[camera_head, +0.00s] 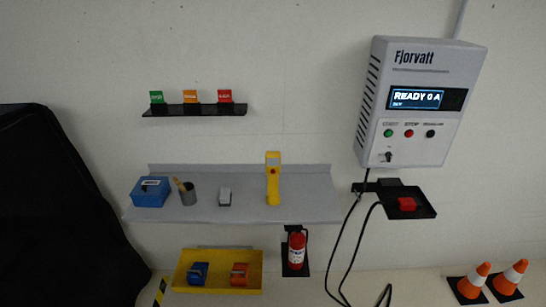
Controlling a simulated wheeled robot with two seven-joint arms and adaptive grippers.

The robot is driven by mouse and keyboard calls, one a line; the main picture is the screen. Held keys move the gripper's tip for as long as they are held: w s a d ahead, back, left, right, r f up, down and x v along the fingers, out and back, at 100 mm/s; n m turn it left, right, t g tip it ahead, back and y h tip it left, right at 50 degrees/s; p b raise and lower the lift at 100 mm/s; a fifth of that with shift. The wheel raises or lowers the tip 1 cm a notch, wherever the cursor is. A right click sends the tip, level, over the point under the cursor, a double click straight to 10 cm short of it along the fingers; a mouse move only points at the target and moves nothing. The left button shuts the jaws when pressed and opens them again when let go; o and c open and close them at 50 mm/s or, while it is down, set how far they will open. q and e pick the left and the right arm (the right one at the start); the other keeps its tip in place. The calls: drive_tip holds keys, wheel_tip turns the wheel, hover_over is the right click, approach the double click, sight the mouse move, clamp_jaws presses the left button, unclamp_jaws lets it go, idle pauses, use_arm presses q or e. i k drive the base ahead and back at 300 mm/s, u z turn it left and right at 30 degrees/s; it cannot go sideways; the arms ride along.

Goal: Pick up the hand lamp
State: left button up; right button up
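The yellow hand lamp (273,180) stands upright on the grey wall shelf (310,199), right of the shelf's middle. It has a pale grey window near its top and a small red spot below that. Nothing touches it or hides it. Neither of my grippers shows in the head view.
A fire extinguisher (296,250) and a yellow tray (219,285) are below. Black cables (345,243) hang at the right. A black covered shape (65,210) fills the left.

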sight(273, 158)
drive_tip(key=i, duration=1.5)
